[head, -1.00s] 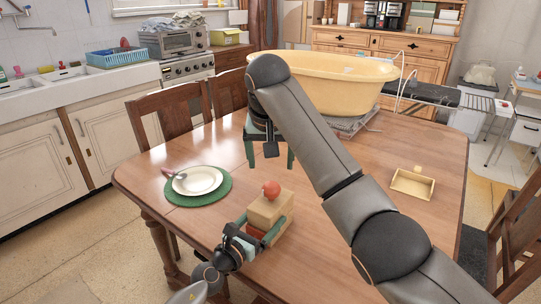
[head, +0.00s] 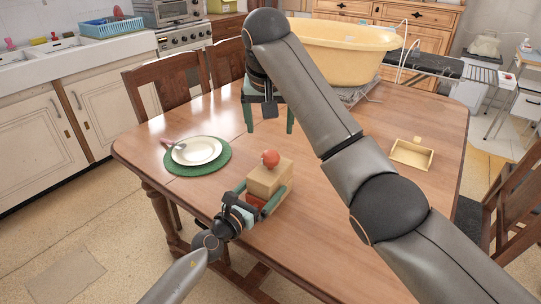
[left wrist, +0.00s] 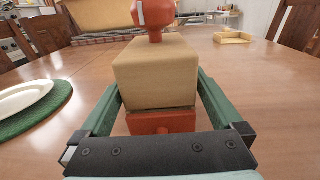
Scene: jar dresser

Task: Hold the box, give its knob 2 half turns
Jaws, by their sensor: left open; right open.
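The box (head: 266,180) stands on the table, a tan block above a red lower part, with a round red knob (head: 270,158) on top. My left gripper (head: 262,194) is open at the box's near side, one green finger on each side of it. In the left wrist view the box (left wrist: 155,75) sits between the fingers, with a gap beside the red lower part (left wrist: 160,122); the knob (left wrist: 153,15) is cut off at the top. My right gripper (head: 269,128) is open and empty, pointing down above the table, behind the knob.
A white plate (head: 197,150) on a green mat (head: 182,170) lies left of the box. A yellow tub (head: 335,52) stands at the back, partly behind my right arm. A small open tray (head: 412,154) lies at the right. Chairs surround the table.

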